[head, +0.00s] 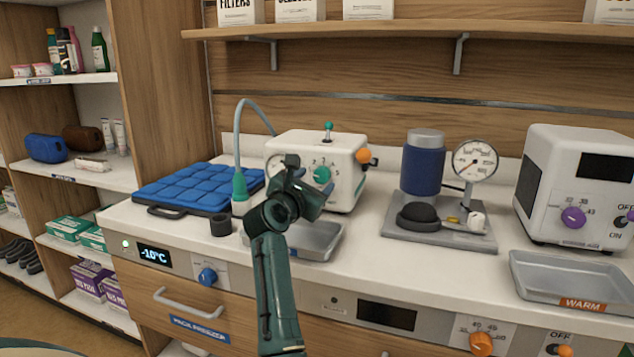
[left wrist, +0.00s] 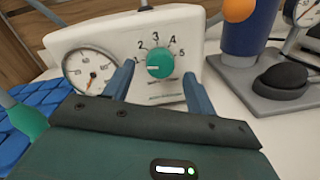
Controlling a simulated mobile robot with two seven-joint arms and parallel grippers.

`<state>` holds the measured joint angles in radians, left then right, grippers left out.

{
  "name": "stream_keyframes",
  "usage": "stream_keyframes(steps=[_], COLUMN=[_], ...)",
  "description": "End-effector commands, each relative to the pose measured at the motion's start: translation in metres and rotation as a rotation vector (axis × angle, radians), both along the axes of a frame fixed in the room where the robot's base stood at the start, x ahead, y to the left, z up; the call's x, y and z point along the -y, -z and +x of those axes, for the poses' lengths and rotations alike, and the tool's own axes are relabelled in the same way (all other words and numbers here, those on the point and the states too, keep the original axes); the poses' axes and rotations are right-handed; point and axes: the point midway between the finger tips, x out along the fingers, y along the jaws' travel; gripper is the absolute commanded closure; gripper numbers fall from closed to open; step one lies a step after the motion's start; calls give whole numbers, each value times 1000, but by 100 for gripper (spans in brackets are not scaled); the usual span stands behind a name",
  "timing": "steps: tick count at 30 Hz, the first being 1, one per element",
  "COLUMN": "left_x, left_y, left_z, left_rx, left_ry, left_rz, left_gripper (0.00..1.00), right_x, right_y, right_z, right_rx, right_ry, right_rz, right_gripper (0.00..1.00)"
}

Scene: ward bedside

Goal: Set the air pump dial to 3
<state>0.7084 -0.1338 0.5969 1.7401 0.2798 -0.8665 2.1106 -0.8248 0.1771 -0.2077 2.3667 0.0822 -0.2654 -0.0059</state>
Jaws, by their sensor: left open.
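The air pump (head: 345,150) is a white box on the counter with a round gauge and a teal dial (head: 321,174) on its front. In the left wrist view the dial (left wrist: 159,65) has numbers 1 to 5 around it. Its pale pointer line points left, near the 1. My left gripper (head: 306,186) is open in front of the pump and partly covers its front in the head view. In the left wrist view its two blue fingers (left wrist: 158,72) stand on either side of the dial, apart from it as far as I can see. My right gripper is not in view.
A metal tray (head: 325,240) lies below the pump front. A blue padded mat (head: 195,187) and a teal nozzle with a hose (head: 240,185) are to the left. An orange knob (head: 363,155) is on the pump's right side. A blue cylinder device (head: 423,170) stands farther right.

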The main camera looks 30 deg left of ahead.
Motion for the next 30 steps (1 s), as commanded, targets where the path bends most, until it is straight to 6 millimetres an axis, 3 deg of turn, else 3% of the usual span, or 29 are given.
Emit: stream_keyframes(steps=[6, 16, 30], left_x=[-3, -3, -3], left_y=[0, 0, 0], left_z=[18, 20, 20], left_rx=[0, 0, -1], left_ry=[0, 0, 1], left_rz=[1, 1, 1], left_gripper=[44, 44, 82], right_x=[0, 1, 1], right_y=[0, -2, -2], right_z=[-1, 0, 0], right_rx=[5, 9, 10], right_ry=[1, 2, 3], right_rz=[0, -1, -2], right_gripper=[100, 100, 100])
